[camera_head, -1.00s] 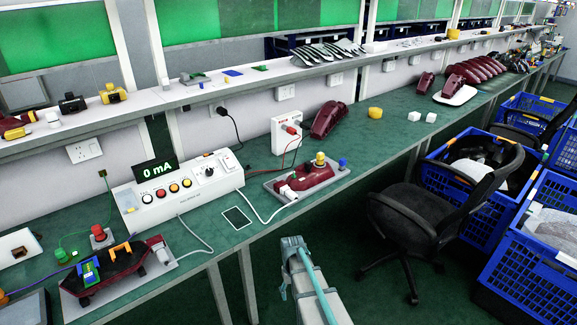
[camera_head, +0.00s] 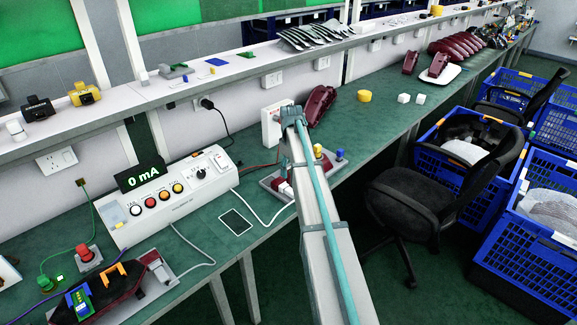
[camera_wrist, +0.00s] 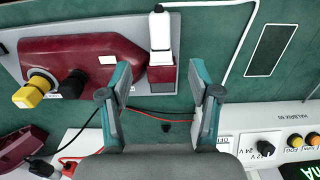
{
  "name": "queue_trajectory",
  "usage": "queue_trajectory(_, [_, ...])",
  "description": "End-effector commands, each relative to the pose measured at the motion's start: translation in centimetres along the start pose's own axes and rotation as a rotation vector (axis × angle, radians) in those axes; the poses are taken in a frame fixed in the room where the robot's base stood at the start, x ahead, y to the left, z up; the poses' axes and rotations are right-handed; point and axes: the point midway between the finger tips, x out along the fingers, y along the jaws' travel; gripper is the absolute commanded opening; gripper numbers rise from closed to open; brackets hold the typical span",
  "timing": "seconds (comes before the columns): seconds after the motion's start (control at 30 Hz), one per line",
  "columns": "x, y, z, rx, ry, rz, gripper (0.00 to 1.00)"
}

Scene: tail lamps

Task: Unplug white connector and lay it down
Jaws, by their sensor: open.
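The white connector (camera_wrist: 160,31) is in the wrist view at the top centre, upright in the picture at the right end of a dark red tail lamp (camera_wrist: 105,55). It appears seated against the lamp's end, with a dark part at its lower end. The lamp lies on a grey fixture plate (camera_wrist: 180,20). My gripper (camera_wrist: 160,76) is open and empty, its two fingers on either side of the connector's line and just below it in the picture.
A yellow knob (camera_wrist: 32,93) and a black one stand on the lamp's left side. A white cable (camera_wrist: 240,45) runs from the connector. Red and black leads (camera_wrist: 150,110) cross below. The control box (camera_head: 172,197) is close by. Bare green bench (camera_wrist: 215,35) lies right of the connector.

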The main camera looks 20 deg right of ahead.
Motion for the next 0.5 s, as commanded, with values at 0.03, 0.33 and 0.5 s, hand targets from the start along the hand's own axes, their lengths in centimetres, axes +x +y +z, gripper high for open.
queue_trajectory(0.03, [0.2,0.0,0.1,-0.005,0.000,0.000,0.62])
queue_trajectory(0.33, [3.8,-0.1,0.1,-0.005,-0.002,-0.001,0.62])
queue_trajectory(0.5, [6.6,0.0,0.0,-0.004,-0.001,0.000,0.62])
